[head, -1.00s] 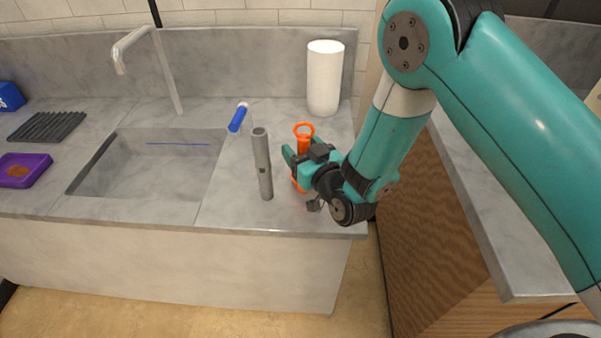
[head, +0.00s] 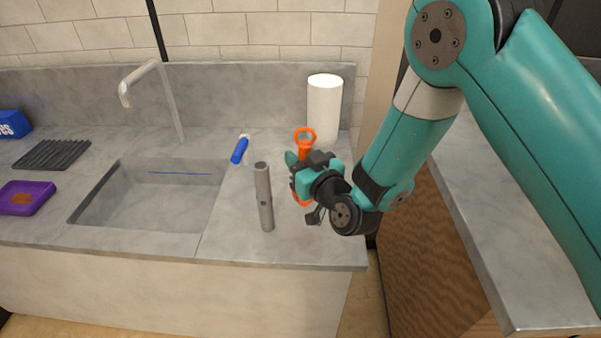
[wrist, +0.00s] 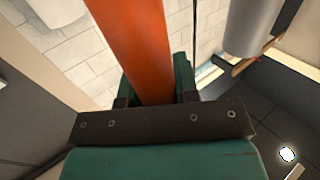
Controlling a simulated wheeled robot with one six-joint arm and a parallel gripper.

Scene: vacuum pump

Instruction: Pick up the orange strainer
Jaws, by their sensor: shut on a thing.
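The orange strainer (head: 305,149) is upright at the right end of the counter in the head view, with a ring at its top. My gripper (head: 299,171) is shut on its shaft from the right and hides its middle. A bit of orange shows below the fingers. It appears slightly above the counter, though its lowest part is partly hidden by my gripper. In the wrist view, the orange shaft (wrist: 140,45) runs between the two teal fingers of my gripper (wrist: 155,85).
A grey tube (head: 264,198) stands just left of my gripper. A white paper roll (head: 324,108) stands behind. A blue-handled tool (head: 239,151) lies beside the sink (head: 150,205). A purple tray (head: 38,190) and dark rack (head: 60,154) are far left. A wooden cabinet (head: 425,260) is at right.

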